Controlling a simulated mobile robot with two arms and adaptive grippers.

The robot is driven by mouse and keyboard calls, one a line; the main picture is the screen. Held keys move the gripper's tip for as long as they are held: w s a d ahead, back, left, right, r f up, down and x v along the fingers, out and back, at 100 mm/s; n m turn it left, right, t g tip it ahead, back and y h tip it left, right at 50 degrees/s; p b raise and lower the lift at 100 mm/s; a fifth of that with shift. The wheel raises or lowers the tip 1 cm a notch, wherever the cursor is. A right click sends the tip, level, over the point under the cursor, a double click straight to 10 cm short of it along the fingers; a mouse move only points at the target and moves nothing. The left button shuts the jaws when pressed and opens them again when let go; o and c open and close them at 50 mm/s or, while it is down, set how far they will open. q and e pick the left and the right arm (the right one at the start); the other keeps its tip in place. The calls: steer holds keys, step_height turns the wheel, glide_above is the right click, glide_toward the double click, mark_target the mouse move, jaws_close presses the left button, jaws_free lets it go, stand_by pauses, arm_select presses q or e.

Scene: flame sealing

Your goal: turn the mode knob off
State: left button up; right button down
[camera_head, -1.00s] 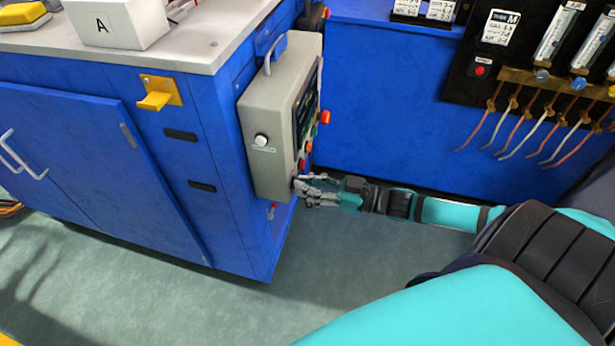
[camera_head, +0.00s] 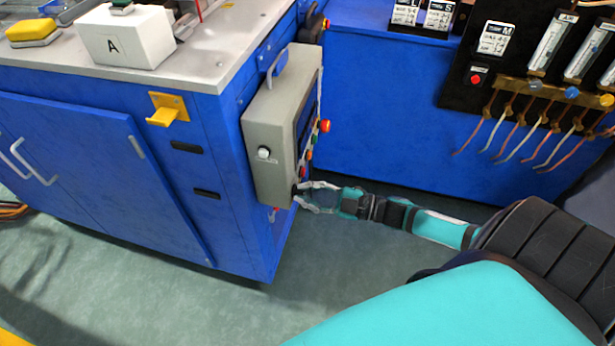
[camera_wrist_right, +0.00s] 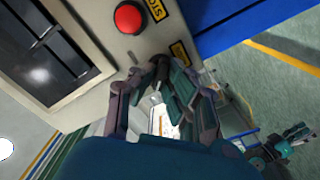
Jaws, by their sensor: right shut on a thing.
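The grey control box (camera_head: 270,137) hangs on the side of the blue cabinet. Its front panel carries a screen and several coloured buttons, seen at a steep angle. My right gripper (camera_head: 303,194) is at the panel's lower end, shut on the mode knob, which its fingers mostly hide. The knob's pointing direction cannot be read. A teal gripper (camera_wrist_right: 293,141), seemingly my left one, shows small in the right wrist view; its jaw state is unclear.
A red button (camera_head: 324,126) sticks out from the panel above my right gripper. A yellow bracket (camera_head: 167,109) is on the cabinet front. A gas panel (camera_head: 520,75) with hoses stands at upper right. The floor below the box is clear.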

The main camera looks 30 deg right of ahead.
steer(key=shift+a+r+n, duration=0.1)
steer(key=shift+r+n, duration=0.05)
steer(key=shift+n, duration=0.15)
steer(key=c, duration=1.4)
jaws_free()
steer(key=shift+s, duration=0.15)
steer(key=v, duration=1.1)
steer(key=shift+s+d, duration=0.15)
steer(key=shift+d, duration=0.2)
